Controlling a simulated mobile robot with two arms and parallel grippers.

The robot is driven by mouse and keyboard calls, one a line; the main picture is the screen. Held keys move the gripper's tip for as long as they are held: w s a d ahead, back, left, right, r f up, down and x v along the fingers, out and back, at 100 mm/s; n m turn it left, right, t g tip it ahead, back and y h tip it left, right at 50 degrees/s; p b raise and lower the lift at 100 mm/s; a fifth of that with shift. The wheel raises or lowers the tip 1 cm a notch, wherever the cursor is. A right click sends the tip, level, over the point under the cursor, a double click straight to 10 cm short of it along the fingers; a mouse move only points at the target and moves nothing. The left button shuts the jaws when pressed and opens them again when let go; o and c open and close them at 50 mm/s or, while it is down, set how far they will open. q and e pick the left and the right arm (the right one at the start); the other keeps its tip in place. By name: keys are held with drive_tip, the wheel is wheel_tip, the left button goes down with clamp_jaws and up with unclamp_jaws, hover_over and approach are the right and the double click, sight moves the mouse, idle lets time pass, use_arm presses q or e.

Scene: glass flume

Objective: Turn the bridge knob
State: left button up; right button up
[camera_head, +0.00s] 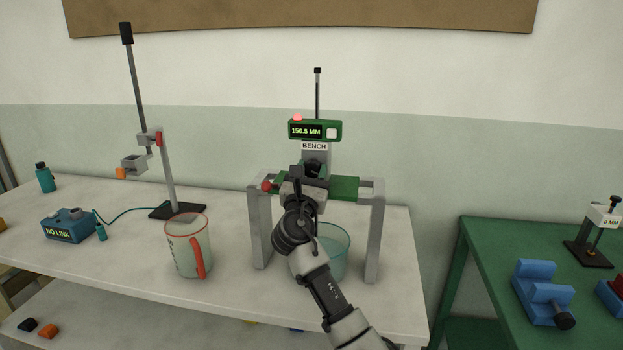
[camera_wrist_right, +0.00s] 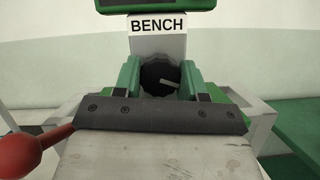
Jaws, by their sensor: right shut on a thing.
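The bridge is a grey frame (camera_head: 259,231) standing on the white bench, with a green plate on top and a post labelled BENCH (camera_head: 314,146). A green display on the post reads 156.5 MM (camera_head: 306,131). My right gripper (camera_head: 311,170) is at the front of the post. In the right wrist view its two green fingers (camera_wrist_right: 160,76) are shut on the black round knob (camera_wrist_right: 161,78), one on each side. A pale pointer mark on the knob lies nearly level, slightly tilted. In the head view my gripper hides much of the knob. My left gripper is not in view.
A red ball-ended lever (camera_head: 266,187) sticks out left of the gripper. A clear bowl (camera_head: 334,252) stands under the bridge. A jug with a red handle (camera_head: 188,247), a stand (camera_head: 171,180) and a blue NO LINK box (camera_head: 68,225) are to the left. A green table (camera_head: 482,262) is right.

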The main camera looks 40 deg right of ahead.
drive_tip(key=o, duration=0.9)
drive_tip(key=shift+o, duration=0.2)
drive_tip(key=b+v, duration=0.2)
drive_tip(key=v, duration=0.8)
drive_tip(key=shift+s+a+f, duration=0.25)
